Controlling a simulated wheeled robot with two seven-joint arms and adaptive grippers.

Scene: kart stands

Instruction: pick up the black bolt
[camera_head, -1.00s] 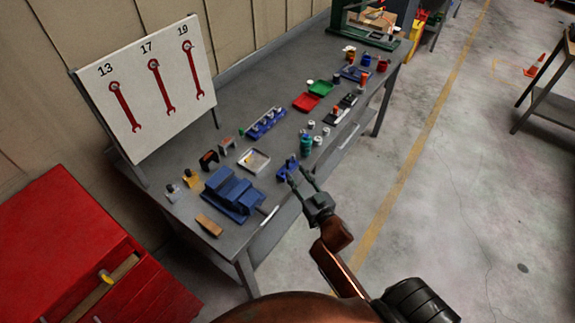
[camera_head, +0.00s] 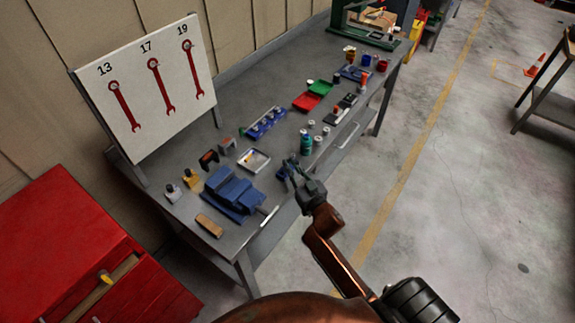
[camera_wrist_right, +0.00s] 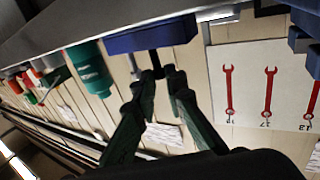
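The black bolt (camera_wrist_right: 155,60) shows in the right wrist view as a dark stem standing out from a blue block (camera_wrist_right: 160,36). My right gripper (camera_wrist_right: 160,76) has its two green-grey fingers apart, with the tips close to the bolt's end. I cannot tell whether they touch it. In the head view the right gripper (camera_head: 290,165) is over the bench's front edge, and it partly hides the blue block (camera_head: 281,173). The bolt cannot be made out there. My left gripper is not in view.
The grey bench (camera_head: 262,98) holds a blue vise (camera_head: 232,190), a white tray (camera_head: 254,160), a teal bottle (camera_head: 306,143) close beside the gripper, and red (camera_head: 306,101) and green trays. A wrench board (camera_head: 150,85) stands behind. Open floor lies to the right.

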